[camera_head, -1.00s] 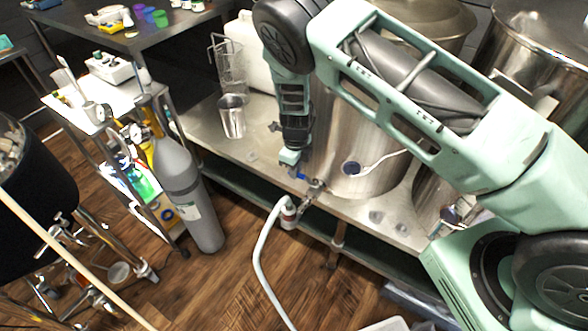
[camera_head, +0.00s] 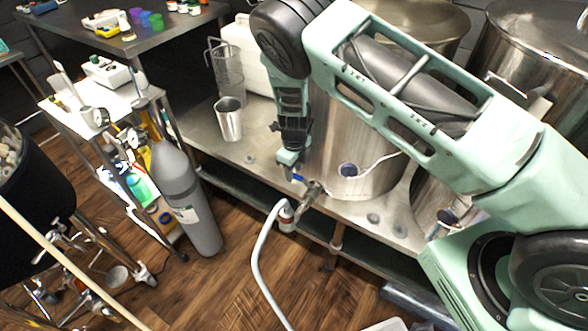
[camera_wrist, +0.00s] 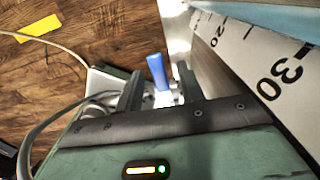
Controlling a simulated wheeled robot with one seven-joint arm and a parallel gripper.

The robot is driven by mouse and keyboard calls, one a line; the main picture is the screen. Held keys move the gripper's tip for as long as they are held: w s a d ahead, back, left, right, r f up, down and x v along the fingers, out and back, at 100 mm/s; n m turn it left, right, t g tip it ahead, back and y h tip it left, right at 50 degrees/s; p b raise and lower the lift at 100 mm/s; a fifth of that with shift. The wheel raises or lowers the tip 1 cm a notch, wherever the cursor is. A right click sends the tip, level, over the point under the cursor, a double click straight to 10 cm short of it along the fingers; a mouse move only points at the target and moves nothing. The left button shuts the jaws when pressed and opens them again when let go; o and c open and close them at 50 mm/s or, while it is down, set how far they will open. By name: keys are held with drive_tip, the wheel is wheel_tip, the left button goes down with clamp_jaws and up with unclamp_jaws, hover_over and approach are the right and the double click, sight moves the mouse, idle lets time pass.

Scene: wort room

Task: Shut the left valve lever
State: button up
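The valve (camera_head: 313,190) sits low on the front of the steel kettle (camera_head: 340,140), with a short blue lever (camera_head: 298,178). My gripper (camera_head: 289,173) points down beside the kettle, right at the lever. In the wrist view the blue lever (camera_wrist: 157,74) stands up between the two dark fingers of my gripper (camera_wrist: 160,86). The fingers are apart, with a visible gap on each side of the lever. The lower part of the lever and the valve body are partly hidden by the gripper.
A white hose (camera_head: 258,262) hangs from the valve to the floor. A grey gas cylinder (camera_head: 182,195) stands left of the bench. A metal cup (camera_head: 229,120) and a wire-handled container (camera_head: 228,75) stand on the bench (camera_head: 205,135). A larger steel vessel (camera_head: 540,45) is at the right.

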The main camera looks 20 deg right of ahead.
wheel_tip(320, 180, up, 17)
drive_tip(key=shift+r, duration=0.2)
idle(0.4)
idle(0.3)
drive_tip(key=s+a+r+n+y, duration=0.1)
drive_tip(key=s+a+r+n, duration=0.25)
drive_tip(key=s+n, duration=0.25)
drive_tip(key=s+a+r+n+g, duration=0.1)
drive_tip(key=s+a+r+n, duration=0.1)
drive_tip(key=s+r+n, duration=0.3)
drive_tip(key=s+a+r+n+y, duration=0.1)
drive_tip(key=s+a+r+n, duration=0.1)
drive_tip(key=s+n, duration=0.4)
drive_tip(key=s+d+r+n, duration=0.1)
drive_tip(key=s+r+n, duration=0.2)
drive_tip(key=s+n, duration=0.5)
drive_tip(key=s+d+r+n+t+h+p, duration=0.1)
drive_tip(key=s+r+n, duration=0.2)
drive_tip(key=s+n, duration=0.6)
drive_tip(key=shift+n, duration=0.9)
drive_tip(key=shift+r, duration=0.1)
